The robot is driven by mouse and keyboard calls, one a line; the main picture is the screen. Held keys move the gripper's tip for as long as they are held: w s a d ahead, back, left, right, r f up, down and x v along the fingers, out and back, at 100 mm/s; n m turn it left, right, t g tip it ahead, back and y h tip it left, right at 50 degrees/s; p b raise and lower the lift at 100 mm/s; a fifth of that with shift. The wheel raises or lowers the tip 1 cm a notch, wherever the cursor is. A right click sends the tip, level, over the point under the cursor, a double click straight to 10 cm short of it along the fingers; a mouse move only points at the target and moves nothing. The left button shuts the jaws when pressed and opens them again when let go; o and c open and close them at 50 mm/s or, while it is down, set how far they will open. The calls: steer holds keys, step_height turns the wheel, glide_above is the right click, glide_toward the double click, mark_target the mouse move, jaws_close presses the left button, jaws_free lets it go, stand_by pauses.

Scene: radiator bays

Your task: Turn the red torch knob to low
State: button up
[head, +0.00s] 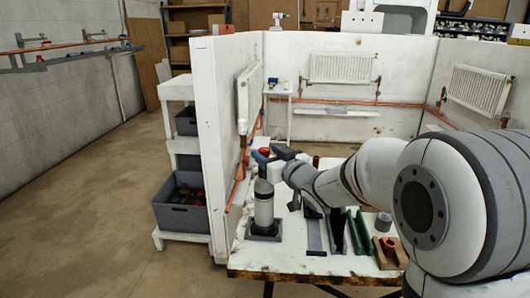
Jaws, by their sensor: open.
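The torch is a grey-white gas cylinder (264,207) standing upright in a dark square holder (263,231) at the left of the workbench. A small red knob (264,151) shows at its top, beside a blue part (258,157). My gripper (274,157) is at the torch's top, coming in from the right, with its dark fingers close to the red knob. The gripper is open. I cannot tell whether a finger touches the knob. The knob's setting is too small to read, and the gripper hides part of the torch head.
The white bench (245,258) carries a dark tray, green channels (357,232) and a wooden block with a copper fitting (389,248) to the right. A white partition (222,130) stands close on the left. Radiators (341,68) and copper pipes line the bay walls. Floor at left is clear.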

steer(key=shift+v, duration=2.7)
steer(key=shift+d, duration=0.1)
steer(key=s+d+f+m+g+h+p, duration=0.1)
steer(key=s+d+m+g+h+p, duration=0.1)
steer(key=s+d+m+h, duration=0.25)
steer(key=s+d+f+m+g+h+p, duration=0.1)
steer(key=s+d+g+h+p, duration=0.2)
steer(key=d+h, duration=0.4)
steer(key=s+d+f+g+p, duration=0.1)
steer(key=s+f+g, duration=0.1)
steer(key=s, duration=0.8)
steer(key=s+d+f+m+g+y+p, duration=0.1)
steer(key=s+g, duration=0.4)
steer(key=s, duration=0.6)
steer(key=shift+d+f+p, duration=0.4)
steer(key=shift+d+f, duration=0.15)
steer(key=shift+d, duration=0.15)
steer(key=shift+s+m, duration=0.15)
steer(key=shift+m, duration=0.1)
steer(key=shift+c, duration=0.5)
